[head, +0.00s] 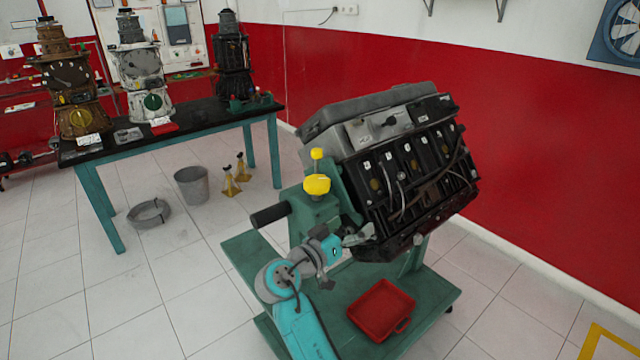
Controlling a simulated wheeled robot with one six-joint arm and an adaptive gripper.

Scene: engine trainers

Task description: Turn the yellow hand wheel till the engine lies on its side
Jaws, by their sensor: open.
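The engine (410,165) is a grey and black block on a green stand (245,255). It sits tilted, with its black ribbed face turned toward the front right. The yellow hand wheel (316,185) is on top of the stand's upright, left of the engine, with a small yellow knob (316,154) standing above it. My gripper (362,236) is open, below and right of the wheel and apart from it, close to the engine's lower left corner. I cannot tell whether it touches the engine. Nothing shows between its fingers.
A red tray (357,311) lies on the stand's base under the engine. A black bar (270,215) sticks out left of the upright. A table (200,128) with several engine parts stands at the back left, near a bucket (191,186).

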